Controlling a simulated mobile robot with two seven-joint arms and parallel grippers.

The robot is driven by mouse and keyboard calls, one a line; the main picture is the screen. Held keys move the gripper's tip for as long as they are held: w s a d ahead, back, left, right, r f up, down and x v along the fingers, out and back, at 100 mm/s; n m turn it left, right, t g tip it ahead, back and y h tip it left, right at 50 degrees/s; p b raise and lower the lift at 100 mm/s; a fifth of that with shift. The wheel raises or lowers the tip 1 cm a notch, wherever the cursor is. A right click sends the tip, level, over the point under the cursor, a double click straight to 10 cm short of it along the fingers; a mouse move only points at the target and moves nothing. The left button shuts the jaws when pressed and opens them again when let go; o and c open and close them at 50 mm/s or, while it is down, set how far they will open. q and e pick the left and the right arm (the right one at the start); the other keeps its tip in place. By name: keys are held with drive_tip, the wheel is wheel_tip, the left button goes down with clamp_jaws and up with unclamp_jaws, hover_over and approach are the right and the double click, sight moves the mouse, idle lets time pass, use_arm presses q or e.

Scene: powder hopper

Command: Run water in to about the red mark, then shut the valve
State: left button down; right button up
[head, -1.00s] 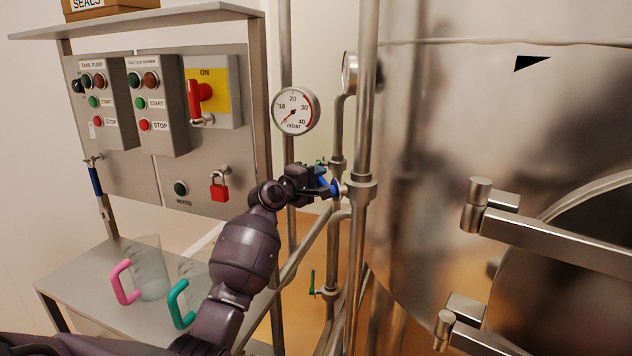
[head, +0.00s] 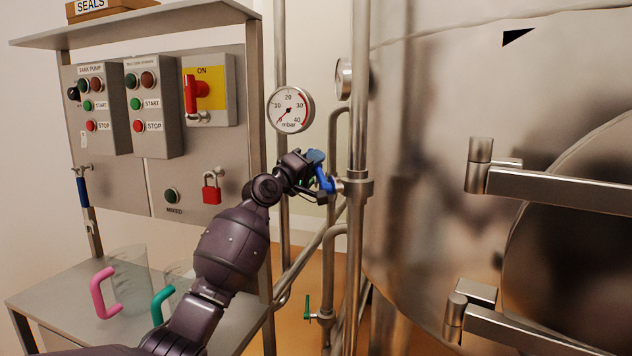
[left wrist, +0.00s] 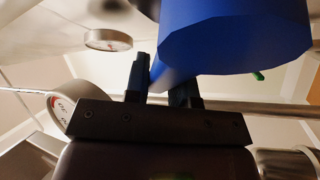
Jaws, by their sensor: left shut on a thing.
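A blue valve handle (head: 321,171) sits on a short fitting (head: 350,184) off the vertical steel pipe in the head view. My left gripper (head: 308,172) is shut on this handle, which points up from the fitting. In the left wrist view the blue handle (left wrist: 235,40) fills the top, and part of it lies between the fingers of my left gripper (left wrist: 163,82). The large steel tank (head: 430,120) stands at the right. No red mark for a water level and no water show. My right gripper is not in view.
A round mbar gauge (head: 290,109) hangs just above my gripper. A control panel (head: 140,188) with buttons, a red switch (head: 195,92) and a red padlock (head: 212,188) stands at left. Clear jugs with pink (head: 102,294) and teal handles (head: 160,306) stand on the shelf below. A green-handled valve (head: 307,306) is low down.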

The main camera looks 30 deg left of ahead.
use_arm(q)
drive_tip(key=shift+s+d+r+m+t+h+b, duration=0.15)
drive_tip(key=shift+r+m+h+b, duration=0.15)
drive_tip(key=shift+m+b, duration=0.3)
drive_tip(key=shift+s+d+r+m+t+h+b, duration=0.15)
drive_tip(key=shift+m+h+b, duration=0.15)
drive_tip(key=shift+m+b, duration=0.25)
drive_tip(key=c, duration=1)
unclamp_jaws()
drive_tip(key=shift+r, duration=0.1)
drive_tip(key=shift+o, duration=0.2)
drive_tip(key=shift+s, duration=0.1)
drive_tip(key=v, duration=1)
drive_tip(key=shift+s+p, duration=0.25)
drive_tip(key=shift+p, duration=0.05)
drive_tip(key=shift+a, duration=0.1)
